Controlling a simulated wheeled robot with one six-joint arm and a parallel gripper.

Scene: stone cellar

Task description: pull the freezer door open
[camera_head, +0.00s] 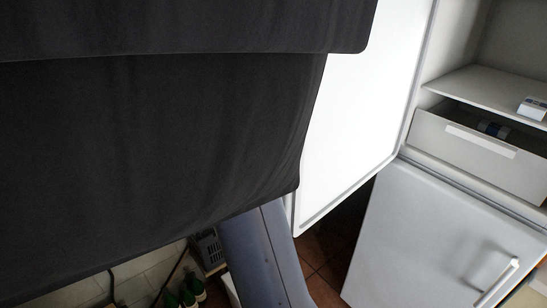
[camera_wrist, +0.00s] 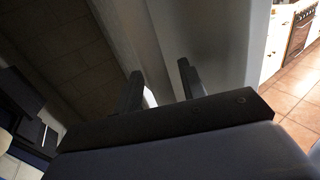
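The freezer door (camera_head: 425,235) is the pale grey lower panel at the bottom right of the head view. It looks shut below the open upper compartment. Its light bar handle (camera_head: 497,282) stands near the lower right. My gripper (camera_wrist: 161,84) shows in the wrist view with its two dark fingers apart. A pale upright panel (camera_wrist: 215,45) lies beyond the fingers, and a bright strip shows between them. I cannot tell which part of the appliance this is, or whether the fingers touch it. My gripper is not visible in the head view.
The white upper door (camera_head: 345,110) stands open. Beside it are a shelf (camera_head: 480,88) and a drawer (camera_head: 470,140). Green bottles (camera_head: 188,290) stand at the bottom left. A large dark surface hides much of the head view. The wrist view shows a stove (camera_wrist: 298,32) and clear tiled floor (camera_wrist: 295,85).

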